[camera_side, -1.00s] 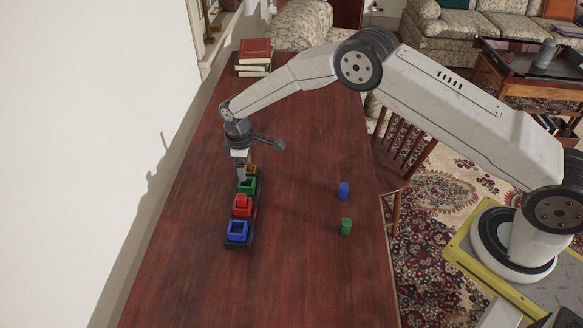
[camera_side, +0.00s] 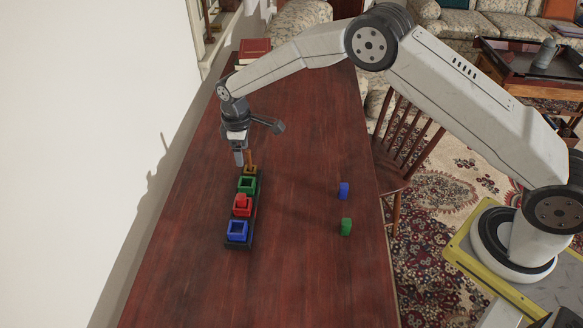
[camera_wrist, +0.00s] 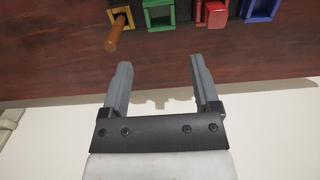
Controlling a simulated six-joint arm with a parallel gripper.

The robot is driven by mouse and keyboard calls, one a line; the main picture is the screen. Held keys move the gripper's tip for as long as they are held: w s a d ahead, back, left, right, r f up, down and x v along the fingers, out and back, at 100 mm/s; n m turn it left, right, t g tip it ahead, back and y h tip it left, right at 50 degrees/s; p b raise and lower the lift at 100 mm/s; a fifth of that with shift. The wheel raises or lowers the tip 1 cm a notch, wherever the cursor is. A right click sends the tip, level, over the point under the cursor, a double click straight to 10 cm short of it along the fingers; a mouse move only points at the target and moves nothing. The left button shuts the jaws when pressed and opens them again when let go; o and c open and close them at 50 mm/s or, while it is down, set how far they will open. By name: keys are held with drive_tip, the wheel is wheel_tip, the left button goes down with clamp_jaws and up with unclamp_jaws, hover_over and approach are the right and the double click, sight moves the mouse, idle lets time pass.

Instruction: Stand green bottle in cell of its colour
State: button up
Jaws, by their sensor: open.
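The green bottle (camera_side: 346,226) stands upright on the table, right of the rack and far from my gripper. The green cell (camera_side: 247,185) looks empty; it also shows in the wrist view (camera_wrist: 159,15). My gripper (camera_side: 239,160) is by the far end of the rack, left of the yellow cell (camera_side: 250,170). In the wrist view my gripper's fingers (camera_wrist: 160,68) are apart with nothing between them. The green bottle is outside the wrist view.
An orange-brown bottle (camera_wrist: 114,33) is in the yellow cell. A red bottle (camera_side: 241,199) stands in the red cell (camera_side: 242,210). The blue cell (camera_side: 237,231) is empty. A blue bottle (camera_side: 343,190) stands behind the green one. Books (camera_side: 255,48) lie at the far end.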

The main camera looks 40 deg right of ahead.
drive_tip(key=shift+d, duration=0.1)
drive_tip(key=s+d+r+m+t, duration=0.1)
drive_tip(key=s+d+r+m, duration=0.4)
drive_tip(key=s+d+r, duration=0.5)
drive_tip(key=s+d+m, duration=0.2)
drive_tip(key=s, duration=0.7)
drive_tip(key=s+d+m+t, duration=0.1)
drive_tip(key=s+d+m, duration=0.1)
drive_tip(key=s, duration=0.7)
drive_tip(key=shift+s+r+t, duration=0.25)
drive_tip(key=shift+s+t, duration=0.05)
drive_tip(key=shift+s, duration=0.1)
